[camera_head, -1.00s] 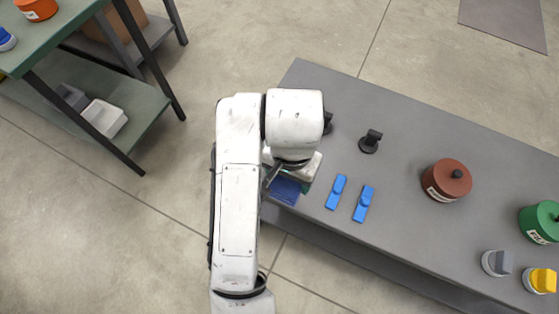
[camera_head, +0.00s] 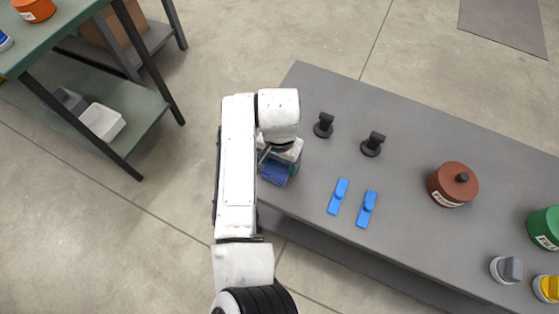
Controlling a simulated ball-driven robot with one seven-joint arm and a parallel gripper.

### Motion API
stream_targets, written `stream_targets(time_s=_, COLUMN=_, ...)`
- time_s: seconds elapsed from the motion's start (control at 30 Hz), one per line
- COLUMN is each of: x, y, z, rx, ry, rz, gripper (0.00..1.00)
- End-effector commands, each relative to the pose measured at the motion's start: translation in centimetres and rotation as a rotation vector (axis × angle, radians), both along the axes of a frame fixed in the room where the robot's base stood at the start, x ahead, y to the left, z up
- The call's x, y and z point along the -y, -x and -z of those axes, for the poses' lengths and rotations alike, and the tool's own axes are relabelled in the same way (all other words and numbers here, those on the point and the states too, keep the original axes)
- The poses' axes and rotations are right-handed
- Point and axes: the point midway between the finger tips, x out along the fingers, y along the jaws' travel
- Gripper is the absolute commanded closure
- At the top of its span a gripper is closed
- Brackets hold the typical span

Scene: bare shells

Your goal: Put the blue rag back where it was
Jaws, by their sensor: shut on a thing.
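The blue rag (camera_head: 274,173) shows as a small dark blue patch just under my gripper (camera_head: 272,158), at the left end of the grey table. My gripper is shut on the rag. My white arm comes up from the bottom of the picture and hides the fingers and part of the rag. I cannot tell whether the rag touches the tabletop (camera_head: 330,100).
Two blue clip-like pieces (camera_head: 338,196) lie right of the rag. Two black knobbed pieces (camera_head: 324,125) stand behind. A brown-red canister (camera_head: 453,184), a green canister (camera_head: 546,227) and grey (camera_head: 507,269) and yellow-topped items stand right. A green shelf table (camera_head: 70,40) is at upper left.

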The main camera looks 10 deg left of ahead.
Motion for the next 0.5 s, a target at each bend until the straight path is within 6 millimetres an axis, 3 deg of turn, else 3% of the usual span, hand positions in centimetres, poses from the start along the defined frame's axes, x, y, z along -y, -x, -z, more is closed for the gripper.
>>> stream_targets(time_s=0.4, x=0.02, y=0.01, z=0.61, rx=0.001, ry=0.0, rz=0.0, gripper=0.63)
stream_targets(time_s=0.43, x=-0.01, y=0.0, z=0.58, rx=0.001, ry=-0.001, rz=0.0, gripper=0.28)
stream_targets(time_s=0.5, x=0.0, y=0.0, z=0.56, rx=0.001, ry=-0.001, rz=0.0, gripper=0.22)
